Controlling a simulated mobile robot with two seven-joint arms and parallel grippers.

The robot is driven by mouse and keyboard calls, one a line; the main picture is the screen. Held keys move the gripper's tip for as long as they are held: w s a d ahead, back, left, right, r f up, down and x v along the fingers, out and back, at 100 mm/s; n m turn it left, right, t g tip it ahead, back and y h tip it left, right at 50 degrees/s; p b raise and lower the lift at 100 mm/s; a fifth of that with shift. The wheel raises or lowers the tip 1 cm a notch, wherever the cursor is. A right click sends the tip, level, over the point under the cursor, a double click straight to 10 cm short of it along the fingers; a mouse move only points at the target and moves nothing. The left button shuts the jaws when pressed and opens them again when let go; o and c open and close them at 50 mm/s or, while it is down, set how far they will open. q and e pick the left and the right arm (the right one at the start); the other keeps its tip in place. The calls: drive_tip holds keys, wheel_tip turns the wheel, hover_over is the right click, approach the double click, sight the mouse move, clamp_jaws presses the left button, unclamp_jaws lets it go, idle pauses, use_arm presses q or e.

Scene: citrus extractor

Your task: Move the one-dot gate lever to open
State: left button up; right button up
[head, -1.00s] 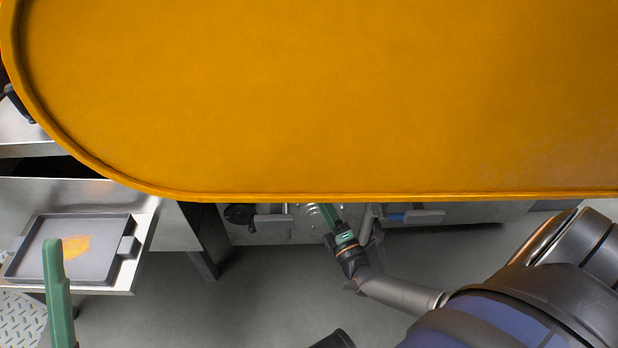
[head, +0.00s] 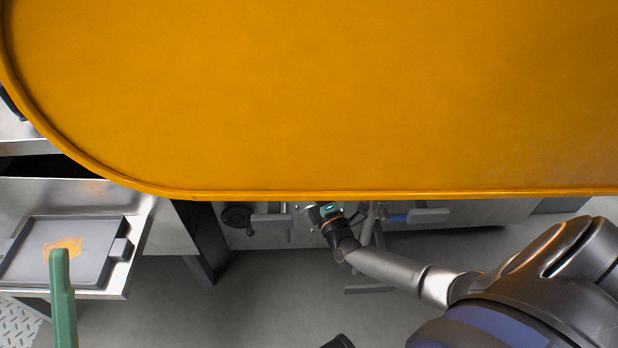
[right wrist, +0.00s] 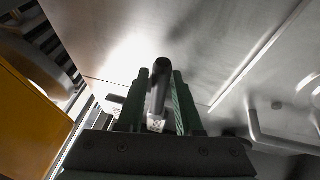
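In the right wrist view, a dark rounded lever handle (right wrist: 160,72) stands between the two green fingers of my right gripper (right wrist: 164,100). Narrow gaps seem to show beside the handle, so the fingers are around it rather than clamped. No dot marks are readable, so I cannot tell which lever it is. In the head view my right gripper (head: 328,210) is at the machine's lower front, just under the orange panel's edge, its fingertips hidden. My left gripper (head: 62,290) shows as a green finger at lower left, in front of the tray; its opening cannot be seen.
A large orange panel (head: 320,100) covers the upper head view. A black knob (head: 237,216) and a blue-and-grey handle (head: 420,215) flank the right gripper. A grey tray (head: 20,268) with an orange patch lies at left. The floor (head: 260,300) below is clear.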

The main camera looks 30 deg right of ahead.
clamp_jaws()
idle(1.0)
